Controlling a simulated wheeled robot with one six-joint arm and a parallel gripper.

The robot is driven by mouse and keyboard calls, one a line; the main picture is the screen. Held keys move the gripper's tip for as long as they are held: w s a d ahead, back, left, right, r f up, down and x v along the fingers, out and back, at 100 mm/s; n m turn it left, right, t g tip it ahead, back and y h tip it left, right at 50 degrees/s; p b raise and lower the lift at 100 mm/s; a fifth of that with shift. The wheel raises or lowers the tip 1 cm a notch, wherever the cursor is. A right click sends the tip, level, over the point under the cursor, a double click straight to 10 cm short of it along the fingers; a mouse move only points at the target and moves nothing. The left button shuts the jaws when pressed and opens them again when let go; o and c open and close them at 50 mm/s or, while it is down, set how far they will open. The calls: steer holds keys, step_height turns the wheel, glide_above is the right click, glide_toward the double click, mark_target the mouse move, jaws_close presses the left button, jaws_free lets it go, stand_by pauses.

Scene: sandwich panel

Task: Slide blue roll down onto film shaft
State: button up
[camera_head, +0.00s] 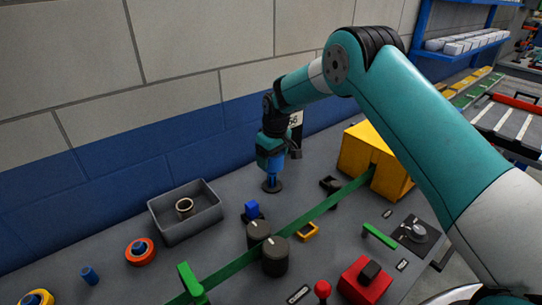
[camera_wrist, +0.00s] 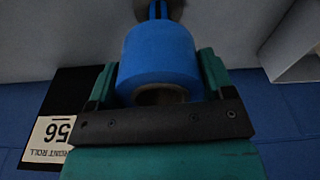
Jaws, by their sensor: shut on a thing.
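My gripper (camera_head: 272,152) points down near the wall in the head view and is shut on the blue roll (camera_head: 275,168). In the wrist view the roll (camera_wrist: 157,55) sits between the two green fingers of my gripper (camera_wrist: 157,78), and its hollow core shows at the near end. The blue finned film shaft (camera_wrist: 157,9) shows just beyond the far end of the roll. Its dark round base (camera_head: 272,186) is on the panel below the gripper. The roll looks lined up with the shaft; I cannot tell whether it is around the shaft's tip.
A label marked 56 (camera_wrist: 52,133) is on the wall beside the gripper. A grey bin (camera_head: 170,235) with a ring inside stands left. A green strip (camera_head: 320,209) crosses the panel past two dark rollers (camera_head: 275,262) to a yellow block (camera_head: 362,150).

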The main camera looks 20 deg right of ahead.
mark_target(272, 175)
steer(key=shift+f, duration=0.65)
steer(key=shift+s+f+b, duration=0.1)
steer(key=shift+f+b, duration=0.05)
steer(key=shift+b, duration=0.2)
steer(key=shift+f+b, duration=0.45)
steer(key=shift+f, duration=0.35)
steer(key=shift+f+b, duration=1.35)
steer(key=shift+f, duration=0.75)
steer(key=o, duration=1)
steer(key=shift+c, duration=0.2)
steer(key=shift+r, duration=0.1)
